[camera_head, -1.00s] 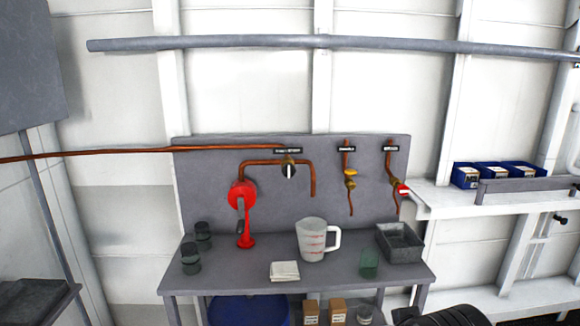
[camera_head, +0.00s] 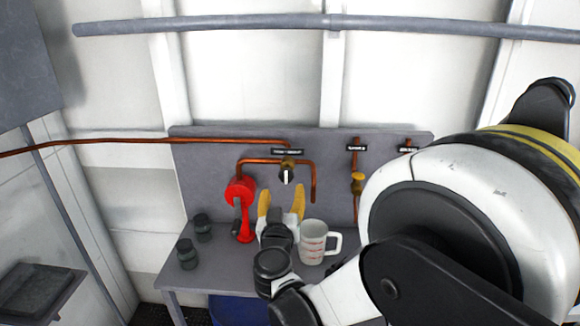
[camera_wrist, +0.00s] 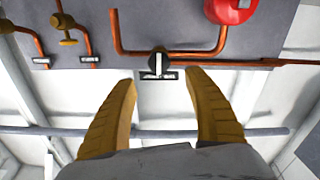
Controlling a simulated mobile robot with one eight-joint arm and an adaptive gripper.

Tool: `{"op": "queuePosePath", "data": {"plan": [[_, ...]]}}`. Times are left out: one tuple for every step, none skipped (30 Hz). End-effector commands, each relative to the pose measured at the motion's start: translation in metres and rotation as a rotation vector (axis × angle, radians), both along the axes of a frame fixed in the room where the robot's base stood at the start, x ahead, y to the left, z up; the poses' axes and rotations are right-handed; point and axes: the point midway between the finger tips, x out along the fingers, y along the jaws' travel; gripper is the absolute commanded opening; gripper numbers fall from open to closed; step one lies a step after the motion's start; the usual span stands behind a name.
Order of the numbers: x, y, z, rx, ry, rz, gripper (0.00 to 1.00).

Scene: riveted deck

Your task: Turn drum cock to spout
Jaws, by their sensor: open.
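A red hand pump (camera_head: 241,200) stands left of my gripper. A measuring jug (camera_head: 312,243) stands to the right on the bench, close to my wrist. A yellow-handled valve (camera_head: 358,182) is further right. Dark cups (camera_head: 187,255) stand at left. My arm hides the bench's right side.

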Motion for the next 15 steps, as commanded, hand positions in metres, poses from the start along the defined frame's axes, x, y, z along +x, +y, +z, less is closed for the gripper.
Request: {"op": "queuePosePath", "data": {"plan": [[0.006,-0.001,-0.001,0.000,0.001,-0.002,0.61],[0.011,-0.001,-0.002,0.000,0.000,-0.003,0.61],[0.018,-0.002,-0.002,0.000,0.000,-0.004,0.61],[0.024,-0.003,-0.002,0.000,0.001,-0.004,0.61],[0.031,-0.003,-0.002,0.000,0.001,-0.004,0.61],[0.039,-0.003,-0.002,0.000,0.001,-0.005,0.61],[0.045,-0.004,-0.002,0.000,0.001,-0.005,0.61],[0.052,-0.004,-0.002,0.000,0.001,-0.005,0.61],[0.059,-0.004,-0.002,0.000,0.001,-0.004,0.61],[0.065,-0.004,-0.002,0.000,0.001,-0.004,0.61],[0.071,-0.004,-0.002,0.000,0.002,-0.005,0.61],[0.077,-0.005,-0.002,0.000,0.002,-0.005,0.61],[0.082,-0.005,-0.002,0.000,0.002,-0.005,0.61],[0.086,-0.005,-0.002,0.000,0.001,-0.004,0.61],[0.090,-0.005,-0.002,0.000,0.002,-0.004,0.61]]}}
